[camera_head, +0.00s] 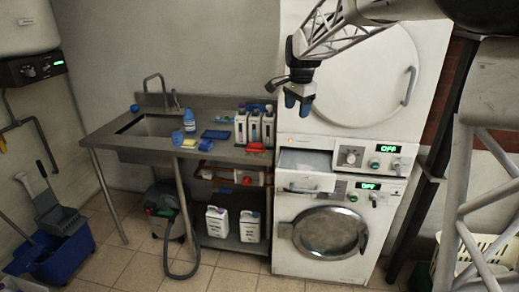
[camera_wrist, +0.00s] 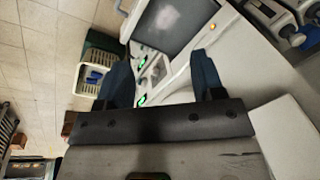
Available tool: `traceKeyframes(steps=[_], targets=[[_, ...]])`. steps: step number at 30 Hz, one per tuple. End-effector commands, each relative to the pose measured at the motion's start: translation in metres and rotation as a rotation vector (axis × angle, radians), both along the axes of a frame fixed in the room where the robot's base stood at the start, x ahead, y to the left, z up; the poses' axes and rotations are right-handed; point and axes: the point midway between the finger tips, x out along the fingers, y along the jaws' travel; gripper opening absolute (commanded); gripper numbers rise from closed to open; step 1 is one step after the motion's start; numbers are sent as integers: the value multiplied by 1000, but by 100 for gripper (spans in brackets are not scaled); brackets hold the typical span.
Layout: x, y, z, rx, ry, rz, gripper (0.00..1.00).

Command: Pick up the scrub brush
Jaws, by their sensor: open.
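A small red item (camera_head: 256,147) lies near the front right of the steel counter, in front of the white bottles. It looks like the scrub brush, but it is too small to be sure. My gripper (camera_head: 298,103) hangs above and to the right of it, in front of the upper white machine. The gripper is apart from the counter and holds nothing. In the wrist view, my gripper (camera_wrist: 161,62) shows two blue fingers spread apart with nothing between them. I cannot make out the red item in the wrist view.
The steel counter (camera_head: 125,142) has a sink, a blue bottle (camera_head: 189,121), a yellow sponge (camera_head: 190,144), a blue tray (camera_head: 216,134) and white bottles (camera_head: 241,126). A detergent drawer (camera_head: 304,182) stands open on the washer to its right. A blue mop bucket (camera_head: 62,250) is on the floor.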

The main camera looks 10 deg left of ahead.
Motion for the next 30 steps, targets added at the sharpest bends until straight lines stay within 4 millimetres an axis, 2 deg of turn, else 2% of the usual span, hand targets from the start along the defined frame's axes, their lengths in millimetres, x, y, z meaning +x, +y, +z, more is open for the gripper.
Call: traceKeyframes(steps=[3,18,30], targets=[[26,20,-9,8,9,-41,62],[119,96,-54,34,49,-231,62],[184,141,-102,38,92,-405,62]])
